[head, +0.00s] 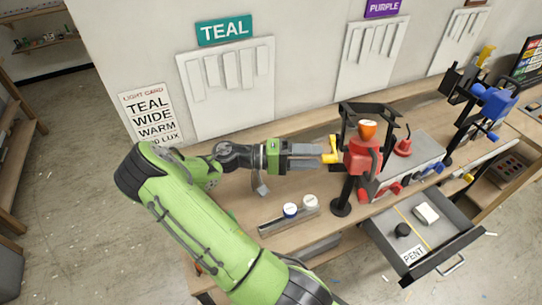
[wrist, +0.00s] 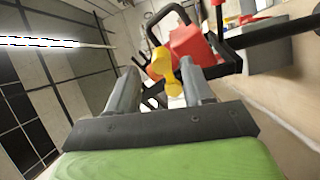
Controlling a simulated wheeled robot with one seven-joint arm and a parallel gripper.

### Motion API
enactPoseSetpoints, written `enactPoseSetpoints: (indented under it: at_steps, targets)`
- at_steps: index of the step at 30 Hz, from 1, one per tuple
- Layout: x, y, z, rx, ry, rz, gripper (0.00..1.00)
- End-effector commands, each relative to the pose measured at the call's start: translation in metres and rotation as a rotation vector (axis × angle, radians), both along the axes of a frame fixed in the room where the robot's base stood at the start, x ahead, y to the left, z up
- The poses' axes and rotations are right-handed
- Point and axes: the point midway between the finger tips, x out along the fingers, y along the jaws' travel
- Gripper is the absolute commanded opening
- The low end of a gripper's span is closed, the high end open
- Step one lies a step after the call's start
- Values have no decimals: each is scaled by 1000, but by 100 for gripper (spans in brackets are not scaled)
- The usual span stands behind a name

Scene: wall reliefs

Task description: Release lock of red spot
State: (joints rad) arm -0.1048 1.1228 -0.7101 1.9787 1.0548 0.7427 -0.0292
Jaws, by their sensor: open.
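The red spot (head: 362,158) is a red lamp head on a black stand, with a black yoke around it and an orange round part on top. It also shows in the wrist view (wrist: 188,45). A yellow knob (head: 331,157) sticks out on its left side; in the wrist view the yellow knob (wrist: 163,66) has a winged shape. My gripper (head: 318,156) is open and points right at the knob. In the wrist view its two fingers (wrist: 160,85) stand on either side of the knob's near part. I cannot tell whether they touch it.
A blue spot (head: 494,100) stands farther right. A grey box (head: 410,160) with red and blue knobs is just right of the red spot. An open drawer (head: 425,240) juts out in front. A small tray (head: 289,217) with two round pots is on the bench.

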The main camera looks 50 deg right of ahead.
Motion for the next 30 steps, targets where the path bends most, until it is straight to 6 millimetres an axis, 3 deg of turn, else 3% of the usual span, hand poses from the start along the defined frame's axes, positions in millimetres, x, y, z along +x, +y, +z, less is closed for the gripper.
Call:
enactPoseSetpoints:
  at_steps: [6, 13, 18, 30]
  targets:
    - [52, 39, -3, -5, -1, 9, 51]
    - [92, 71, -1, -7, 1, 4, 51]
    - [101, 78, -1, -2, 1, 3, 51]
    - [101, 78, -1, -1, 1, 2, 51]
